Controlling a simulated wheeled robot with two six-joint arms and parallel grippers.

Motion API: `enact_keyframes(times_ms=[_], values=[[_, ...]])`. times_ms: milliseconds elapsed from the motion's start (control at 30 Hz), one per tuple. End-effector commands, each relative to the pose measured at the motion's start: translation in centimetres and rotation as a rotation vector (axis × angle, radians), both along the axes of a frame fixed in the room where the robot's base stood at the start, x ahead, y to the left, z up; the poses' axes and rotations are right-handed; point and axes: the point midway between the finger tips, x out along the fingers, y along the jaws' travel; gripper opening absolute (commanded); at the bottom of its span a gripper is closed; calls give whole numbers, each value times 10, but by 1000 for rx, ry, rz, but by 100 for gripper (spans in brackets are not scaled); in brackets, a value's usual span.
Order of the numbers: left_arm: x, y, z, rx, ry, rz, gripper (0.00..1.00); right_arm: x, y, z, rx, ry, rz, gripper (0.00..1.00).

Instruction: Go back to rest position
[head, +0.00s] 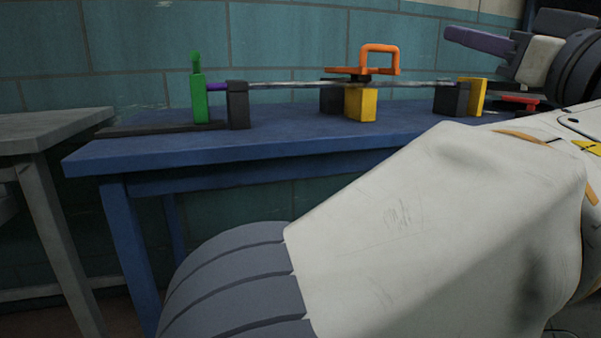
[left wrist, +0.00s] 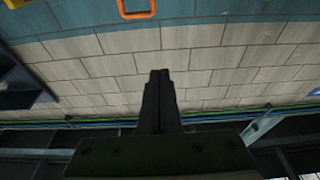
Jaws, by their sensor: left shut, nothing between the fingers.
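My left gripper (head: 480,41) is in the upper right of the head view, above the right end of the blue table and apart from the things on it. In the left wrist view its dark fingers (left wrist: 160,78) are together, with nothing between them. My left arm fills the lower right of the head view. An orange crank-like handle (head: 380,50) stands over a long grey rod (head: 290,85) that lies level across dark supports. The handle also shows at the top edge of the left wrist view (left wrist: 136,15). My right gripper is not in view.
The rod assembly rests on a blue table (head: 200,150). A green upright block (head: 198,98) stands at its left, with yellow blocks (head: 360,104) at the middle and right. A grey table (head: 50,125) is at far left. A tiled wall (head: 130,50) closes the back.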

Motion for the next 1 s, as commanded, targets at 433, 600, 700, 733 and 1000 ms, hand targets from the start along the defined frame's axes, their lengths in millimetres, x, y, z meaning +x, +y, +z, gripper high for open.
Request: enact_keyframes(times_ms=[433,600,700,733,1000], values=[[44,26,-34,224,303,-7,0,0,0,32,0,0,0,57],[60,47,-65,359,518,-36,0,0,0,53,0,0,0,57],[64,67,-91,446,683,-67,0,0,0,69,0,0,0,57],[64,75,-100,473,740,-81,0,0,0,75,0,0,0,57],[-3,176,-202,608,1380,-333,0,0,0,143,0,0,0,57]])
